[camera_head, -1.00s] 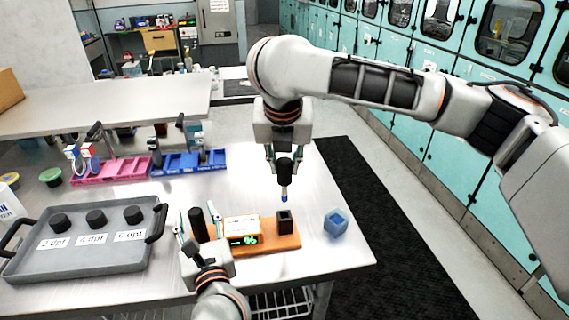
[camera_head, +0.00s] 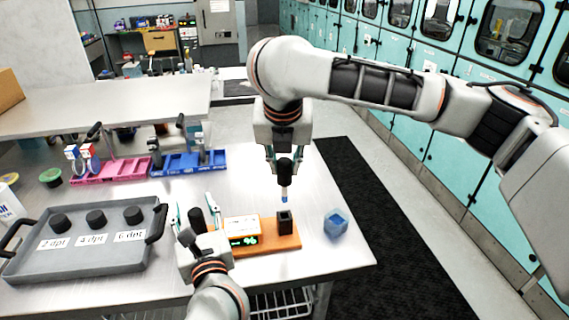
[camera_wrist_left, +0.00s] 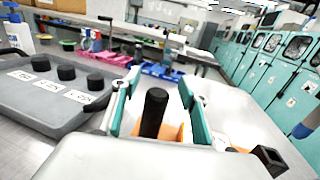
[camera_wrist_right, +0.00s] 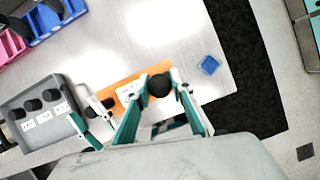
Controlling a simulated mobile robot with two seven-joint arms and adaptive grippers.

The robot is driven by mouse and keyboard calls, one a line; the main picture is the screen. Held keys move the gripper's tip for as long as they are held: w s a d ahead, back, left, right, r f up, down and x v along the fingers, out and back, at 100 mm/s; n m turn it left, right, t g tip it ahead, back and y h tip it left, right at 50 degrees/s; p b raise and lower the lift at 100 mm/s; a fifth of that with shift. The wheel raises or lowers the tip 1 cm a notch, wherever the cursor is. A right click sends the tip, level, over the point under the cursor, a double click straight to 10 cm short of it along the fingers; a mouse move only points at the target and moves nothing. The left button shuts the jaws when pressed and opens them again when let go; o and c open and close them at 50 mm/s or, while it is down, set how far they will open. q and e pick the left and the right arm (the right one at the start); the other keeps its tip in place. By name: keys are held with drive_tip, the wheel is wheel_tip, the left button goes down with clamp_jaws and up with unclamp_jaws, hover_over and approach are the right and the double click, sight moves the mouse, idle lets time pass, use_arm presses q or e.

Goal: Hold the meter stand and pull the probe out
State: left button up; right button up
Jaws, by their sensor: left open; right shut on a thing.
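The meter stand has an orange base (camera_head: 262,248), an orange meter box with a lit green display (camera_head: 243,240), a black upright post (camera_wrist_left: 153,112) at its left and a black square socket (camera_head: 284,222) at its right. My left gripper (camera_wrist_left: 157,88) is open, with its fingers on both sides of the post and gaps showing. My right gripper (camera_head: 285,165) is shut on the dark probe (camera_head: 285,186), which hangs upright with its blue tip above the socket, clear of it. In the right wrist view the probe's round black top (camera_wrist_right: 158,85) sits between the fingers.
A grey tray (camera_head: 85,262) with several black knobs and labels lies left of the stand. A blue cube-like container (camera_head: 336,222) stands to the right. Pink (camera_head: 112,170) and blue (camera_head: 185,163) racks stand behind. The table's right edge is near the blue container.

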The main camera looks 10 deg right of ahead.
use_arm(q)
drive_tip(key=shift+r, duration=2.3)
drive_tip(key=v, duration=0.9)
drive_tip(key=shift+d, duration=0.2)
drive_tip(key=shift+s+f, duration=0.1)
drive_tip(key=x, duration=0.8)
drive_tip(key=shift+a, duration=0.15)
